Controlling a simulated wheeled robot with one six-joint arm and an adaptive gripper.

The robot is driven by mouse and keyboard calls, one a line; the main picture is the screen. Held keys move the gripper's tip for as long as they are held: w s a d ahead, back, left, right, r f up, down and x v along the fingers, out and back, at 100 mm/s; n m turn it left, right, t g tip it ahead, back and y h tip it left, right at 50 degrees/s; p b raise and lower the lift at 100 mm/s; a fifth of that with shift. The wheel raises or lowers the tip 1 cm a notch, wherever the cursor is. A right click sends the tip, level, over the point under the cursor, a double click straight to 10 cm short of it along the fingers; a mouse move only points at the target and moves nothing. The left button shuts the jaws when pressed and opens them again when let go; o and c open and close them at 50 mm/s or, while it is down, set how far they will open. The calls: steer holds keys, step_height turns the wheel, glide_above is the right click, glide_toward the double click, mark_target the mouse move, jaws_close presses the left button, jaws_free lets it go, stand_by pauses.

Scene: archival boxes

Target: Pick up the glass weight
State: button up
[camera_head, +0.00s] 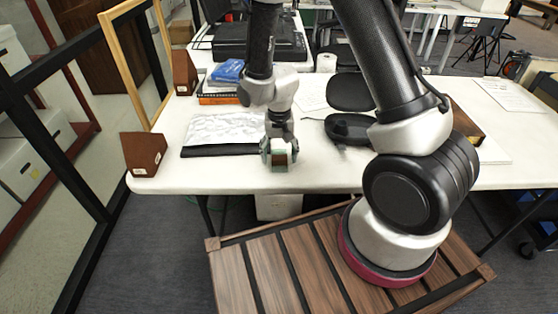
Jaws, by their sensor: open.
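My gripper (280,158) points down at the front edge of the white table (330,180), left of the picture's middle. Its greyish-green fingers are open. A small brownish block (280,161) shows between the fingertips; I cannot tell whether it is the glass weight or whether the fingers touch it. No clearly glass object shows elsewhere on the table. The gripper and forearm hide part of the tabletop behind them.
Left of my gripper lies a dark folder with a pale marbled top (222,130). A brown wedge block (144,152) and an empty wooden frame (139,65) stand further left. Books (219,87) are stacked behind. A black rounded object (347,127) lies to the right.

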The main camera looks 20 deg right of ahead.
steer(key=shift+f, duration=0.55)
steer(key=shift+c, duration=0.2)
steer(key=c, duration=1.2)
steer(key=shift+r, duration=0.1)
